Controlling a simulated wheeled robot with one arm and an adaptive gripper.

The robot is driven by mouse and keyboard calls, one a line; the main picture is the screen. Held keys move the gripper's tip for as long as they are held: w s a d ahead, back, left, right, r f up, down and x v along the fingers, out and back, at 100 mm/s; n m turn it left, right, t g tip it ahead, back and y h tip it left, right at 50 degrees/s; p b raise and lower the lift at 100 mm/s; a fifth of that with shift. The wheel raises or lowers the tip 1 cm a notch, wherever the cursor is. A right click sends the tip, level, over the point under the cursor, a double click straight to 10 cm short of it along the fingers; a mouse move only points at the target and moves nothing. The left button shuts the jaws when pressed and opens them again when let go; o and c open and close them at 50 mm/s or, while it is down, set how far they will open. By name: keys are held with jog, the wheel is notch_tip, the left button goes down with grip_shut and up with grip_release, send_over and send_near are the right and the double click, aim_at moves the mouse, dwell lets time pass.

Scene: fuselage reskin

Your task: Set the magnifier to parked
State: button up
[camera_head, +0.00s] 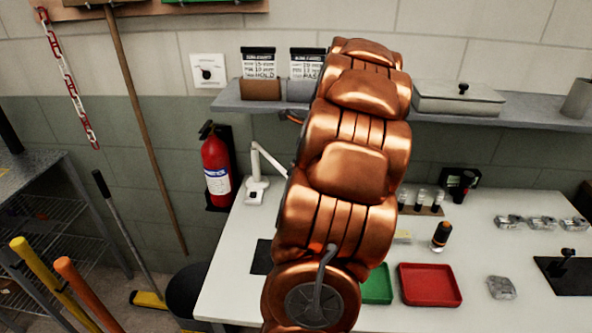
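A white jointed-arm stand (256,185), which looks like the magnifier, is at the back left of the white workbench (230,285). Its base stands near the wall, and its thin arm rises and then bends down to the right. The far end of that arm passes behind my copper arm, so any lens or head is hidden. My arm fills the middle of the view from the bottom up to the shelf. My gripper does not show, so its state and distance from the stand cannot be seen.
A shelf (530,113) above the bench carries bins and a flat grey box (457,98). A red tray (430,285), a green tray (377,284) and a dark bottle (440,237) are right of my arm.

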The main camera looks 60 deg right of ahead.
jog(key=v, duration=0.9)
jog(key=shift+r, duration=0.2)
